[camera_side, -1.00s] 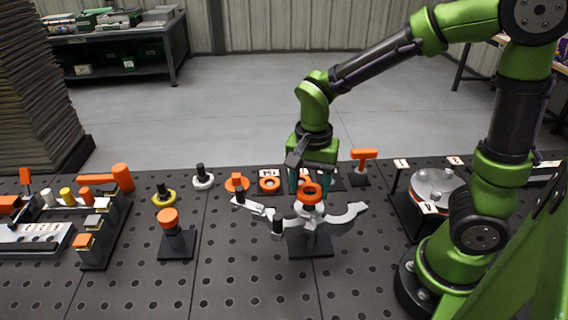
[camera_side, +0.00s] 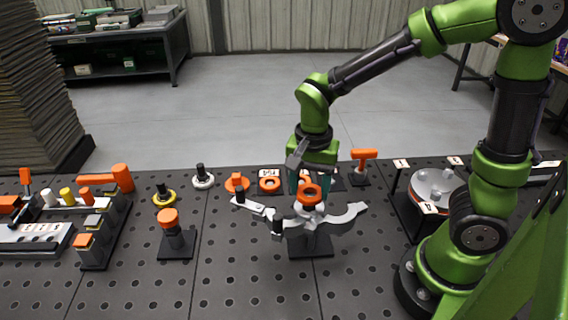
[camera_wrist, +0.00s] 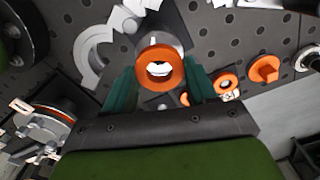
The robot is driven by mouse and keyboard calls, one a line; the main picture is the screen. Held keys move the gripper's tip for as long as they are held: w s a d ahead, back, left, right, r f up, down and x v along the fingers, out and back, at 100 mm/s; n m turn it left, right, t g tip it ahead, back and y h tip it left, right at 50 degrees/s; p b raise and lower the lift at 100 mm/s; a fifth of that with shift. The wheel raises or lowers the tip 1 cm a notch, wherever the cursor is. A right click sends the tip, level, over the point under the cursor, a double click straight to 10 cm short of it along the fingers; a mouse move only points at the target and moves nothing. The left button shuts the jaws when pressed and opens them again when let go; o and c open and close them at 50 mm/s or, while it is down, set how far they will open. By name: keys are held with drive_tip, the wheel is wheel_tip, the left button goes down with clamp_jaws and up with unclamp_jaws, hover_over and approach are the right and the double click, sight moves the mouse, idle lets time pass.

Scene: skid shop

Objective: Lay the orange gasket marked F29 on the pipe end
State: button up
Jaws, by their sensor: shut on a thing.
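My gripper (camera_side: 309,188) is shut on an orange ring gasket (camera_side: 309,197), with its teal fingers on either side. The wrist view also shows the gasket (camera_wrist: 149,78) between the fingers. I cannot read a mark on it. The grey pipe end (camera_wrist: 172,42) stands just under and behind the gasket, mostly hidden by it. In the side view the gasket is right over the pipe, at the open grey clamp (camera_side: 346,217). I cannot tell whether gasket and pipe touch.
Another orange ring (camera_side: 269,184) lies by a white label card (camera_side: 269,173) behind the clamp. An orange cap part (camera_side: 237,182) lies left of it. An orange-topped post (camera_side: 169,217) stands front left, and a round flange (camera_side: 437,187) stands right.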

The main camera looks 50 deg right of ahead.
drive_tip(key=shift+f, duration=1.4)
drive_tip(key=o, duration=1.1)
drive_tip(key=shift+o, duration=0.4)
drive_tip(key=shift+o, duration=0.9)
drive_tip(key=shift+r, duration=0.15)
wheel_tip(320, 180, up, 7)
